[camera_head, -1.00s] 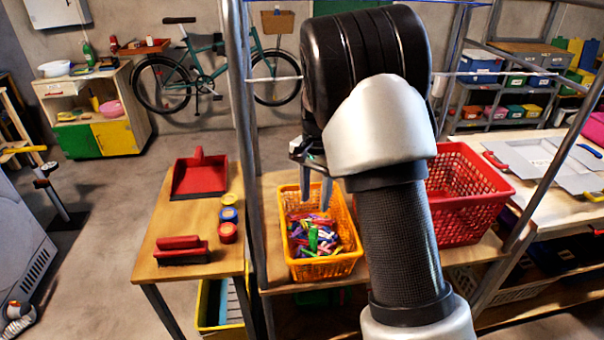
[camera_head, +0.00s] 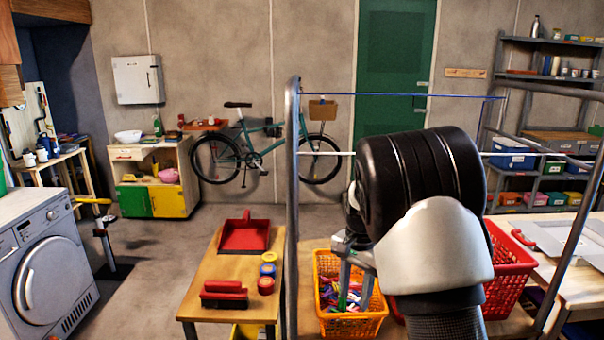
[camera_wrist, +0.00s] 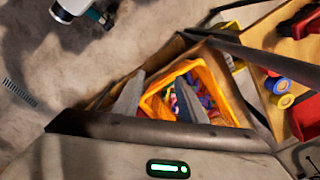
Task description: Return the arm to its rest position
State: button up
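My arm reaches up from the lower right in the head view, with a black and silver joint in front of the red basket. My gripper (camera_head: 356,290) hangs over the orange basket (camera_head: 380,322), which holds several coloured clothespins (camera_head: 342,295). In the wrist view, my gripper (camera_wrist: 160,82) shows two grey fingers spread apart with nothing between them. The orange basket (camera_wrist: 212,70) and the clothespins (camera_wrist: 203,98) lie beyond the fingers there. My arm hides part of the baskets in the head view.
A metal drying frame (camera_head: 293,190) with lines stands around my arm. A red basket (camera_head: 508,268) is on the right. A low wooden table (camera_head: 208,290) holds a red dustpan (camera_head: 245,236), a brush (camera_head: 224,294) and round tins.

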jog(key=s+r+n+t+p, duration=0.1)
jog(key=s+r+n+p, duration=0.15)
jog(key=s+r, duration=0.55)
jog(key=s+r+n+t+p, duration=0.1)
jog(key=s+r+n+p, duration=0.3)
jog(key=r, duration=0.8)
jog(key=s+r+n+t+p, duration=0.1)
jog(key=s+r, duration=0.2)
jog(key=s, duration=0.5)
jog(key=s+d+r+n+t+p, duration=0.1)
jog(key=s+r+t+p, duration=0.1)
jog(key=s, duration=0.6)
jog(key=shift+v, duration=1)
jog(key=shift+d+n, duration=0.15)
jog(key=shift+n, duration=0.1)
jog(key=shift+c, duration=0.9)
jog(key=shift+w, duration=0.1)
